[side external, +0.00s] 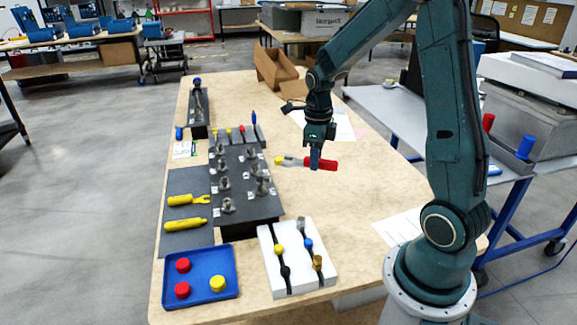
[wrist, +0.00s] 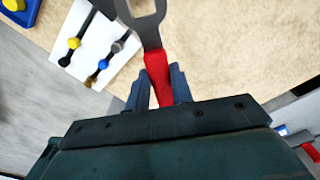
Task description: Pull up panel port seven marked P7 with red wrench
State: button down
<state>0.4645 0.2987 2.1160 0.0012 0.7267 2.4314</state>
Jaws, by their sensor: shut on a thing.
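My gripper (side external: 316,158) is shut on the red handle of the red wrench (side external: 327,164), above the table to the right of the dark panel. The wrench's grey open end points left in the side view. In the wrist view my gripper's fingers (wrist: 160,88) clamp the red handle (wrist: 158,72), and the grey head points up the picture. The dark panel (side external: 262,208) stands on the table with several grey ports and small white labels on it. The labels are too small to read, so I cannot tell which port is P7.
A blue tray (side external: 235,290) with red and yellow round pieces and a white block (side external: 264,238) with coloured knobs stand at the front. The table right of the panel is mostly clear.

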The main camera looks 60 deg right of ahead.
notch_tip(320, 180, up, 5)
jog(key=shift+f, duration=0.1)
jog(key=w+d+n, duration=0.8)
jog(key=w+n, duration=0.3)
jog(key=n, duration=0.1)
notch_tip(320, 180, down, 11)
dwell(0.6)
jog(key=shift+a, duration=0.1)
jog(key=shift+f, duration=0.15)
dwell(0.6)
jog(key=shift+w+a+f, duration=0.2)
jog(key=shift+a+f, duration=1)
jog(key=shift+f, duration=0.2)
jog(key=shift+w+a, duration=0.1)
jog(key=shift+a, duration=0.35)
dwell(0.3)
